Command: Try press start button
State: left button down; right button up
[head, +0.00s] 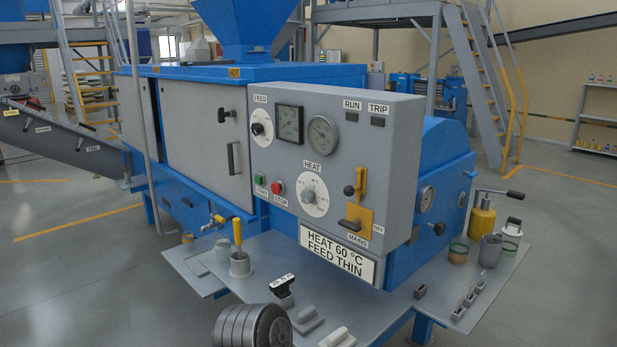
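The green start button (259,180) is on the lower left of the grey control panel (335,130), with a START label under it. The red stop button (278,187) is just to its right. Nothing covers either button. The RUN lamp (351,117) and TRIP lamp (377,121) look dark. The HEAT dial (310,194) is right of the buttons and the FEED dial (260,129) is above them. The yellow MAINS switch plate (357,222) is at the lower right, beside an OFF label. Neither of my grippers is in view.
A sign (338,256) below the panel reads HEAT 60 °C, FEED THIN. The grey bench (385,305) carries a ribbed grey cylinder (240,326), small blocks, a black-handled tool (282,290) and cups. Space before the buttons looks clear.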

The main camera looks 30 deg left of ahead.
aim_at(258, 179)
jog(key=j+z, duration=0.15)
jog(key=j, duration=0.3)
jog(key=k+j+z, duration=0.15)
jog(key=j, duration=0.35)
jog(key=j+z, duration=0.15)
jog(key=j, duration=0.3)
jog(key=k+j+z, duration=0.15)
jog(key=j, duration=0.3)
